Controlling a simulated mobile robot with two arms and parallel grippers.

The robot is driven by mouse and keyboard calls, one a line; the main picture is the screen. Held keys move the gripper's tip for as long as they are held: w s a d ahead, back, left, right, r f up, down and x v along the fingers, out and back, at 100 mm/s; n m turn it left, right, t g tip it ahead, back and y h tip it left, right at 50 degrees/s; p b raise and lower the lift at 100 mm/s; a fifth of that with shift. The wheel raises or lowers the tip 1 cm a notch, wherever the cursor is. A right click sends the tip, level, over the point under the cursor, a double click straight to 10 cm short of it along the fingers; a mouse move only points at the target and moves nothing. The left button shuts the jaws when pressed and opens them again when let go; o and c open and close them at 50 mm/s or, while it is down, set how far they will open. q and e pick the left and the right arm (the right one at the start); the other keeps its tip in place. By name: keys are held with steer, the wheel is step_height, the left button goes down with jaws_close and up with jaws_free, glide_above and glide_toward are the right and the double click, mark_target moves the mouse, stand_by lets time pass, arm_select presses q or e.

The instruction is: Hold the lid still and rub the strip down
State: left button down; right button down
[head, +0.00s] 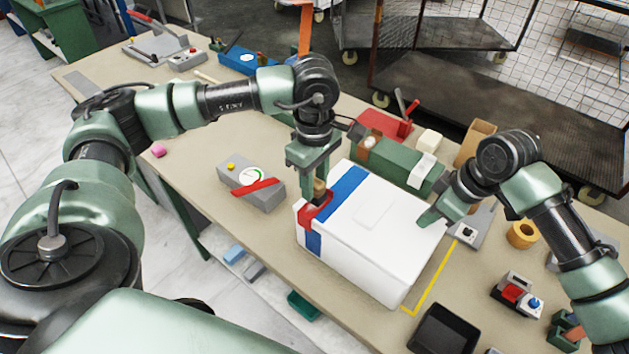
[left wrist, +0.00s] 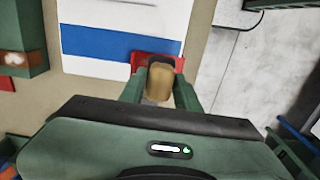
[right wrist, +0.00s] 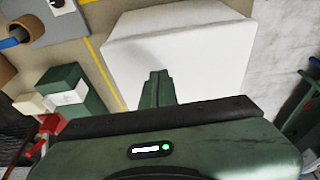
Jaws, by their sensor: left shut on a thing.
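The white box (head: 350,268) stands on the bench with its white lid (head: 395,232) on. A blue strip (head: 343,192) runs across the lid near its left end, and blue also shows down the box's near side. My left gripper (head: 319,190) is shut on the tan handle of a rubbing tool (left wrist: 160,84). The tool's red edge (head: 316,213) is at the strip's near end, by the lid's edge; contact is hard to tell. My right gripper (head: 429,220) is shut and empty, its fingertips at the lid's right edge, seemingly touching the lid. It also shows in the right wrist view (right wrist: 157,90).
A grey box with a dial (head: 250,182) stands left of the white box. A green block (head: 405,165) is behind it. A tape roll (head: 522,235), a button box (head: 513,292) and a black tray (head: 443,330) lie to the right. Yellow tape (head: 432,277) marks the bench.

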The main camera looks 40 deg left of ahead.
steer(key=shift+f, duration=0.45)
stand_by(0.4)
steer(key=shift+s+d+f, duration=0.1)
steer(key=shift+s+f, duration=0.1)
steer(key=shift+f, duration=0.15)
stand_by(2.0)
arm_select(q)
steer(key=c, duration=1.7)
jaws_free()
steer(key=shift+s, duration=0.1)
jaws_close()
